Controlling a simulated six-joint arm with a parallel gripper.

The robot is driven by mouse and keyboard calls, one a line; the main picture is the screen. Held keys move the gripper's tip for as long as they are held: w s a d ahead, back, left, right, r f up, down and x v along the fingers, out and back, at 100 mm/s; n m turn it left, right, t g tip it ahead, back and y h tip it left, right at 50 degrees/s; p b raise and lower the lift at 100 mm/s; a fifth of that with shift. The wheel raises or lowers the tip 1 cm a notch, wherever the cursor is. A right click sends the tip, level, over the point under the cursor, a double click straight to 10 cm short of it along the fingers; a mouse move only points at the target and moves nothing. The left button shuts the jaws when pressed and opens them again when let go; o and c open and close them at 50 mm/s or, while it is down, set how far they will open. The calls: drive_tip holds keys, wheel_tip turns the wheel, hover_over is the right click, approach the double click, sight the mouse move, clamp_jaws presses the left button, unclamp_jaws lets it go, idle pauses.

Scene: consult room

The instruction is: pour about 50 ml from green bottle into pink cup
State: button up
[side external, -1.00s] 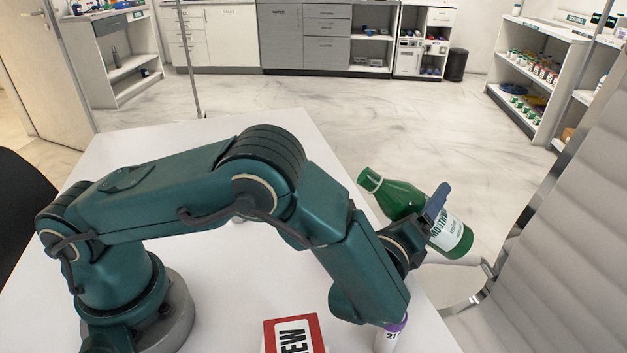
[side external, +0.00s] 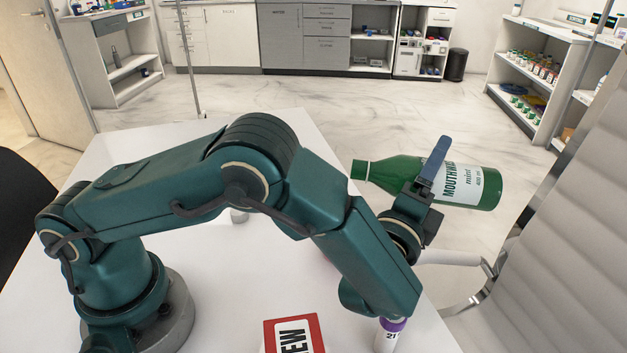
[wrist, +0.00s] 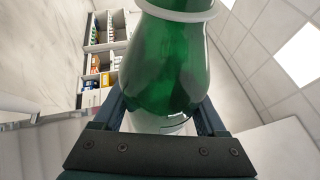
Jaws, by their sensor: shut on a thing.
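The green bottle (side external: 405,178) with a white mouthwash label is held in the air over the right edge of the table. It lies almost level, with its neck pointing left. My gripper (side external: 431,180) is shut around its body. In the wrist view the bottle (wrist: 170,65) fills the middle between the fingers, its neck ring at the top.
A white table (side external: 255,290) carries a red-and-white box (side external: 293,334) and a purple-capped white bottle (side external: 387,338) near the front. A pale chair (side external: 575,230) stands at right.

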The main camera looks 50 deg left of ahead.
drive_tip(key=shift+s+a+r+n+y, duration=0.1)
drive_tip(key=shift+r+n+y, duration=0.5)
drive_tip(key=shift+n, duration=0.4)
drive_tip(key=shift+w+d+r, duration=0.2)
drive_tip(key=shift+w+d, duration=0.35)
drive_tip(key=shift+d, duration=0.2)
idle(0.5)
drive_tip(key=shift+w+d+r+n+t, duration=0.15)
drive_tip(key=shift+w+d+n+t, duration=0.05)
drive_tip(key=shift+w+n+t, duration=0.15)
idle(0.3)
drive_tip(key=shift+n+y, duration=0.25)
drive_tip(key=shift+y, duration=0.05)
idle(0.9)
